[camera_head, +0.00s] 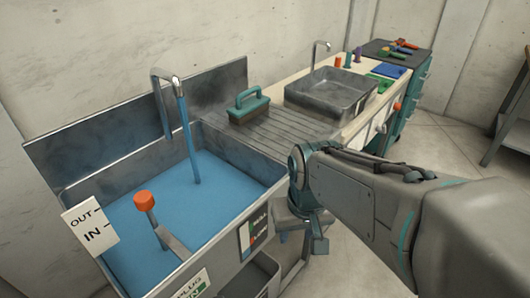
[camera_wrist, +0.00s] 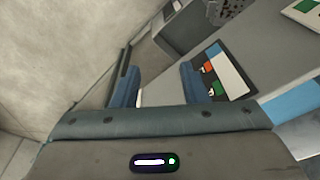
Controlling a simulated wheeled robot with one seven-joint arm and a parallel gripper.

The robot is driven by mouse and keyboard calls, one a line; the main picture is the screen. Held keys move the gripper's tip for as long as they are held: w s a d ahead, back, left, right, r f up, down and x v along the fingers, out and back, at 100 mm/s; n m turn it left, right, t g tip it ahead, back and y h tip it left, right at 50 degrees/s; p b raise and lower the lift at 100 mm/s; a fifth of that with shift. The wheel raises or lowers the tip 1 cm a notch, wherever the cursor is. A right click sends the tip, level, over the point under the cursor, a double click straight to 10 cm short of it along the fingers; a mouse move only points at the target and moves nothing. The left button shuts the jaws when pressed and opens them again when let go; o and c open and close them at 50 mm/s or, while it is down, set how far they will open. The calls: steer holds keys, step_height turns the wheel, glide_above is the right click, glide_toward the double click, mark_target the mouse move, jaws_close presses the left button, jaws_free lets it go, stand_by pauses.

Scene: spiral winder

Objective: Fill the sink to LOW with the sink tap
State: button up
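The large steel sink (camera_head: 278,163) is on the left in the head view, with blue water (camera_head: 140,230) in it. The sink tap (camera_head: 165,80) is running, and a blue stream falls from its spout into the water. A lever with an orange knob (camera_head: 145,201) stands at the sink's front left, beside a white OUT/IN label (camera_head: 90,228). A coloured level panel (camera_head: 253,238) is on the sink's front; its small writing is unreadable. My gripper (camera_head: 302,241) hangs at the sink's front right corner, apart from the tap. Its blue fingers (camera_wrist: 158,84) are spread, with nothing seen between them.
A teal-handled brush (camera_head: 249,106) lies on the ribbed drainboard (camera_head: 265,135). Behind it stands a smaller sink (camera_head: 330,92) with its own tap (camera_head: 318,50). Further right is a counter with coloured items and a teal drawer unit (camera_head: 408,100).

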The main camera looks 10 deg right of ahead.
steer(key=w+d+f+m+y+b, duration=0.15)
steer(key=w+d+m+y, duration=0.3)
steer(key=m, duration=0.45)
steer(key=w+d+f+m+y, duration=0.35)
steer(key=m+y, duration=0.25)
steer(key=m, duration=0.4)
steer(key=w+d+f+m+t+b, duration=0.1)
steer(key=w+d+m+t, duration=0.1)
steer(key=d+m+t, duration=0.65)
steer(key=w+d+f+m+t+b, duration=0.15)
steer(key=d+m+t, duration=0.35)
steer(key=d, duration=0.6)
steer(key=shift+g, duration=0.35)
steer(key=x, duration=1.3)
steer(key=shift+w+b, duration=0.3)
jaws_close()
